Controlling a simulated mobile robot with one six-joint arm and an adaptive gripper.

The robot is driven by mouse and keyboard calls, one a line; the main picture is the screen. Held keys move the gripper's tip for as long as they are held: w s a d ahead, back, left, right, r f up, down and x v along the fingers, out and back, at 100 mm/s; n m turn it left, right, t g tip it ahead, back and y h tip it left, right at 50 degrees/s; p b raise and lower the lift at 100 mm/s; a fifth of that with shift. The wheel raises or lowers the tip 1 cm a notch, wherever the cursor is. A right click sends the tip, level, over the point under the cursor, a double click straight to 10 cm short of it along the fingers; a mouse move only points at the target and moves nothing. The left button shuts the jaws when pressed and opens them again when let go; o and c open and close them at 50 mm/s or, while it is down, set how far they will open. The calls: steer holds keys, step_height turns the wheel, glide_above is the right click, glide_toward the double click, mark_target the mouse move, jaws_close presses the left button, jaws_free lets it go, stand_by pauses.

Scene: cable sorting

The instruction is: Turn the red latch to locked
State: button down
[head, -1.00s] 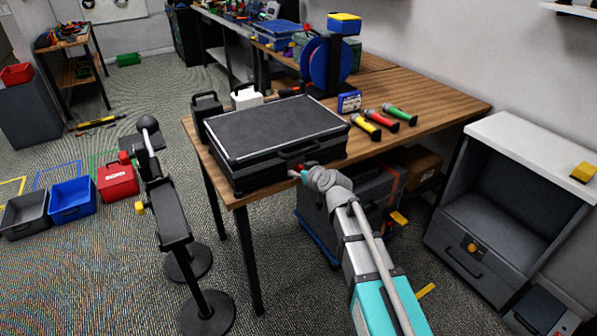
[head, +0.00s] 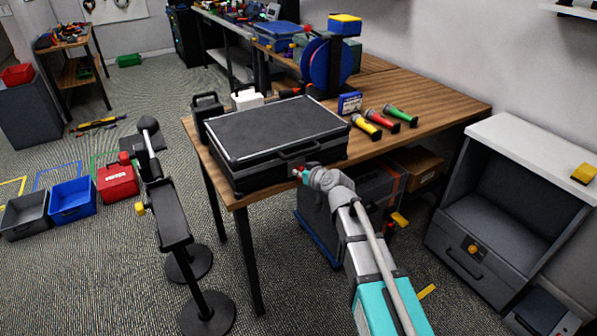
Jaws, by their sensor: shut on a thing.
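The black case (head: 275,128) lies closed on the wooden table, its handle (head: 298,151) on the front face. My gripper (head: 300,173) is at the case's front face, just below the handle. A small patch of red, which looks like the red latch (head: 298,170), shows at my fingertips. My gripper is shut on it. The fingers and wrist hide most of the latch, so I cannot tell its exact angle.
A black post stand (head: 173,215) is left of the table. A grey open cabinet (head: 505,215) stands right.

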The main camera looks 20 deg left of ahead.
steer(key=m, duration=0.1)
steer(key=m+g+y, duration=0.1)
steer(key=shift+d+f+m+b, duration=0.2)
steer(key=shift+m+b, duration=0.1)
steer(key=shift+b, duration=0.1)
steer(key=m+y+b, duration=0.1)
steer(key=m+g+y+b, duration=0.1)
steer(key=m, duration=0.1)
steer(key=shift+f+g, duration=0.15)
steer(key=shift+g, duration=0.15)
steer(key=m+y+b, duration=0.1)
steer(key=m+b, duration=0.1)
steer(key=m, duration=0.1)
steer(key=shift+w+d+f+m+y, duration=0.1)
steer(key=shift+m+y, duration=0.3)
steer(key=shift+m+y+b, duration=0.8)
steer(key=shift+m+b, duration=0.55)
steer(key=shift+m, duration=0.35)
steer(key=c, duration=0.8)
jaws_free()
steer(key=shift+w, duration=0.1)
steer(key=shift+o, duration=1)
